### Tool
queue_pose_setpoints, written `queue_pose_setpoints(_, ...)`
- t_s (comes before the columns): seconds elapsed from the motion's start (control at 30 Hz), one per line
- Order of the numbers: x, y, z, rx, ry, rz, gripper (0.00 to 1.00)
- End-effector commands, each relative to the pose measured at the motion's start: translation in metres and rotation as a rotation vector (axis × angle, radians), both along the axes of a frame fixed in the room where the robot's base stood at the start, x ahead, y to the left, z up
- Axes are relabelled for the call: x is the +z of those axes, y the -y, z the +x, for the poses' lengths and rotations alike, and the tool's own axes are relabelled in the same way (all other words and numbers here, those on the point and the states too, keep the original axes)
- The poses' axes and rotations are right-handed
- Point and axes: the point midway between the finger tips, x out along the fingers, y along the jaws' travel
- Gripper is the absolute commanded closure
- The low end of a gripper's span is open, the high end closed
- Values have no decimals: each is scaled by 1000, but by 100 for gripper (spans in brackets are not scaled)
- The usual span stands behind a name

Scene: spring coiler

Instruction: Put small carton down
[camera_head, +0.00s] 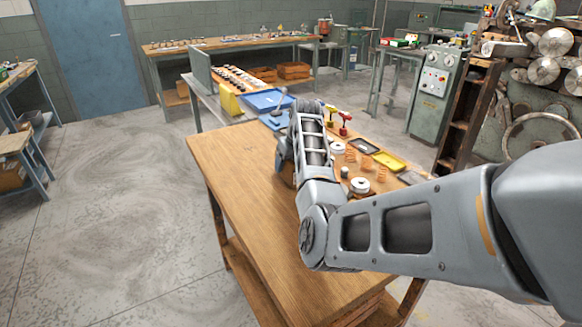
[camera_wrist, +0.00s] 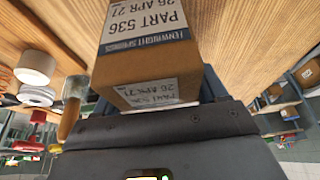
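The small carton (camera_wrist: 145,62) is brown cardboard with a dark blue band and white labels reading PART 536, 26 APR 21. In the wrist view it fills the upper middle, close against my gripper (camera_wrist: 155,105), with dark finger parts showing at both its sides. My gripper looks shut on it, though the fingertips are mostly hidden behind it. In the head view my gripper (camera_head: 283,152) is over the wooden table (camera_head: 235,180), mostly hidden by my arm. A bit of brown carton (camera_head: 288,174) shows beside it. I cannot tell whether the carton touches the tabletop.
White spools (camera_head: 359,185), copper-coloured springs, a yellow tray (camera_head: 388,161) and red and yellow hand tools (camera_head: 345,118) are on the table's right side. A blue tray (camera_head: 266,99) is on the bench beyond. The table's left and near parts are clear.

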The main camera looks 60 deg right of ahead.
Motion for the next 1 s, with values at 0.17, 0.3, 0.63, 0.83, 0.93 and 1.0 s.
queue_pose_setpoints(0.17,0,0,0,0,0,0,46)
queue_pose_setpoints(0.3,0,0,0,0,0,0,59)
queue_pose_setpoints(0.63,2,0,1,0,2,-2,89)
queue_pose_setpoints(0.83,2,0,1,0,3,-2,97)
queue_pose_setpoints(0.93,4,0,1,1,3,-3,97)
queue_pose_setpoints(1.0,8,0,2,1,3,-3,97)
